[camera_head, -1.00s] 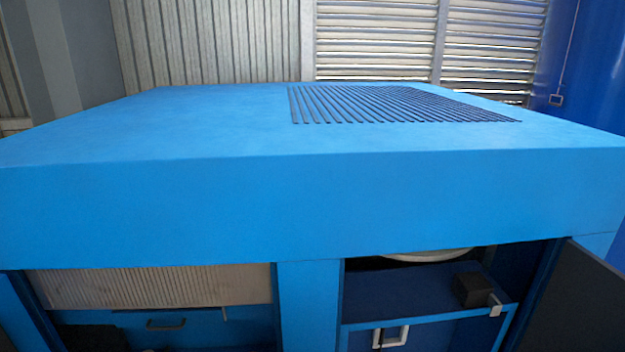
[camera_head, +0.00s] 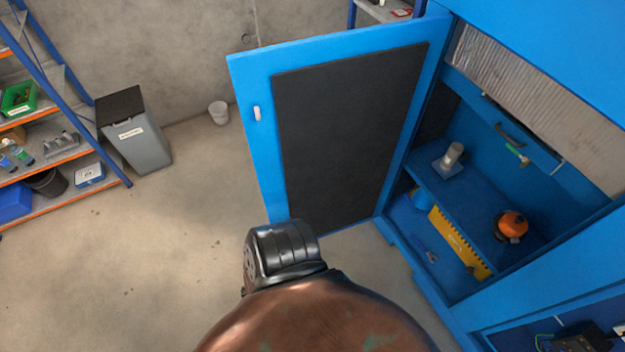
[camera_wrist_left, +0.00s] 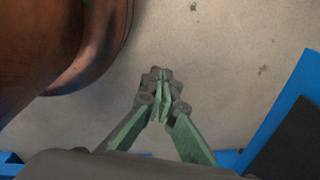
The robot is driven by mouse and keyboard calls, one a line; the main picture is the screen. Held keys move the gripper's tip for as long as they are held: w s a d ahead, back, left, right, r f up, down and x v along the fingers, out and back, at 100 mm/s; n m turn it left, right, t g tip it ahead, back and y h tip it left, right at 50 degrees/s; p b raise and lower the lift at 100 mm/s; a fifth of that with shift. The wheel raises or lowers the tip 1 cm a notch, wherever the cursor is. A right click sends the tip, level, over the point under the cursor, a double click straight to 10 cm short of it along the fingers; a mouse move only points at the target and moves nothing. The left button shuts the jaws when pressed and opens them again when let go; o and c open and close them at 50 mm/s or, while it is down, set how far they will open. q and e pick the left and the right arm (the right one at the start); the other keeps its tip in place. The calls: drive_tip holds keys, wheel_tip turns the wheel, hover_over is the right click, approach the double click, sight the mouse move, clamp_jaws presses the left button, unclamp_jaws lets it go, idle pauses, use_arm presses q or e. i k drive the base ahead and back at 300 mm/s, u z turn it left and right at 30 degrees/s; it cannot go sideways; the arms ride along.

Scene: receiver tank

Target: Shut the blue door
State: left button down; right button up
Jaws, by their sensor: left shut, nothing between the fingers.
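The blue door (camera_head: 256,150) with a dark inner panel (camera_head: 350,130) stands wide open from the blue cabinet, hinged at its right side. It has a small white handle (camera_head: 257,113) near its left edge. Part of the door's blue edge (camera_wrist_left: 282,108) shows at the right of the left wrist view. My left gripper (camera_wrist_left: 160,95) is shut and empty over the floor, to the left of that edge and apart from it in the picture. In the head view my left arm rises in front of the door's lower corner and its gripper is hidden. My right gripper is out of view.
The open compartment holds an orange-and-black item (camera_head: 511,225), a white cylinder on a base (camera_head: 452,157) and a yellow strip (camera_head: 458,243). Concrete floor between is clear.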

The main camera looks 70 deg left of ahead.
sight(339, 111)
drive_tip(key=k, duration=1.1)
drive_tip(key=u, duration=3.35)
drive_tip(key=i, duration=3.6)
drive_tip(key=z, duration=4)
drive_tip(key=i, duration=0.4)
